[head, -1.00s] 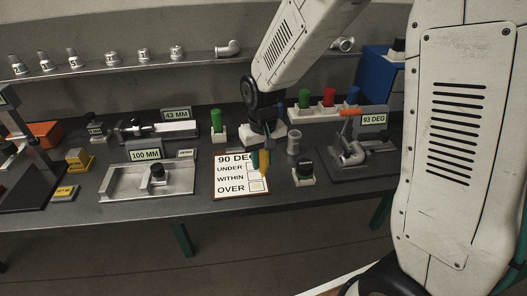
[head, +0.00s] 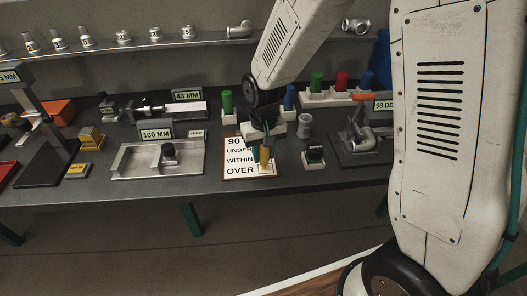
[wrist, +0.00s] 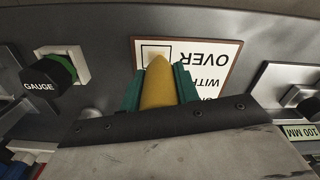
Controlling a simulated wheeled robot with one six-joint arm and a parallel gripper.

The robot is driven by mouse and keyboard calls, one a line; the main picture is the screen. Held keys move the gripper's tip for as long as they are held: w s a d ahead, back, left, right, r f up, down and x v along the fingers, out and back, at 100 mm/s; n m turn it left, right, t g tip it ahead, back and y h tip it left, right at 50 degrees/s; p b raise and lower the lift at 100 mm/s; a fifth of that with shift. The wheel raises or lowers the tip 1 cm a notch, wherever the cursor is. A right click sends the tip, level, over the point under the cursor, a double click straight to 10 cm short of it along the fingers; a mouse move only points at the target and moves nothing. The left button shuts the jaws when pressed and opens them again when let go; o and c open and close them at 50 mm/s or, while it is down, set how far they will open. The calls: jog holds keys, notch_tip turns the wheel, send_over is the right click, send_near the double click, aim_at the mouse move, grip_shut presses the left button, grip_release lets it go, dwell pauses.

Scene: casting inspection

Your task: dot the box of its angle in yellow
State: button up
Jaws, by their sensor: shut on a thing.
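My gripper (head: 264,152) is shut on a yellow marker (wrist: 158,85), which points down over the card. The white card (head: 234,171) with a brown border has rows UNDER, WITHIN and OVER, each with a box; my gripper hides part of its heading and boxes. In the wrist view, the card (wrist: 205,72) is upside down and the marker's tip overlaps the OVER box (wrist: 150,48). I cannot tell whether the tip touches the card. A grey pipe elbow (head: 362,138) sits in a fixture with a sign (head: 383,104) reading 93 DEG.
The 100 MM fixture (head: 140,165) is left of the card. Green (head: 227,103) and red (head: 341,81) markers stand behind.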

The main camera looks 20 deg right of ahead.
jog(key=shift+s+d, duration=0.15)
jog(key=shift+d, duration=1.05)
jog(key=shift+d+r, duration=0.15)
jog(key=shift+r, duration=0.1)
notch_tip(320, 180, up, 7)
jog(key=shift+r, duration=0.2)
jog(key=shift+s, duration=0.1)
